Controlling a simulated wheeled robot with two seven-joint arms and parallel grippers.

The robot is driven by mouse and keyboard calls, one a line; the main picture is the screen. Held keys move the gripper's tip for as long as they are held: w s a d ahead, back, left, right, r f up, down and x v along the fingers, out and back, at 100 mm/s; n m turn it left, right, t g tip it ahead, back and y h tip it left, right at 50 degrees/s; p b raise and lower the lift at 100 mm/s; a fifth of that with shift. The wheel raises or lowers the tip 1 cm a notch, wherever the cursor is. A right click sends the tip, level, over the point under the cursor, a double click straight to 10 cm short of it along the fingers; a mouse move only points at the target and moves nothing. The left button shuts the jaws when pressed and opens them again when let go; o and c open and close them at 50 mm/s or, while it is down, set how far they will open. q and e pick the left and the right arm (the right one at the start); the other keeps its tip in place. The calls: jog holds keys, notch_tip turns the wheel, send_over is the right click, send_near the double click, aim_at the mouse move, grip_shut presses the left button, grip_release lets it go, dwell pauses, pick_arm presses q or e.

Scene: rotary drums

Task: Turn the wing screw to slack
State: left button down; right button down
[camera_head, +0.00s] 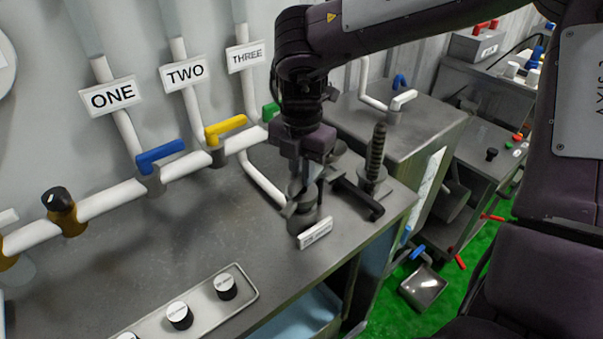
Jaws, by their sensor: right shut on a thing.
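My right gripper (304,182) points down over the grey bench top, near its right end. It is shut on the wing screw, which is mostly hidden between and behind the fingers. Below the fingertips a dark grey round mount (302,216) shows, with a small white label plate (315,233) in front of it. The label's text is too small to read. My left gripper is not in view.
A ribbed upright post with a black handle (374,208) stands close right of the gripper. Behind run white pipes with a blue valve lever (160,153) and a yellow one (225,129). A knob panel (200,308) lies at the front. The left middle bench top is clear.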

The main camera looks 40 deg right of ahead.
aim_at(301, 174)
jog(key=n, duration=0.5)
jog(key=shift+w+r+n, duration=0.1)
jog(key=shift+n, duration=0.2)
jog(key=n, duration=0.5)
jog(key=shift+p, duration=0.3)
jog(key=c, duration=1.4)
grip_release()
notch_tip(301, 174, up, 8)
jog(key=shift+f, duration=0.15)
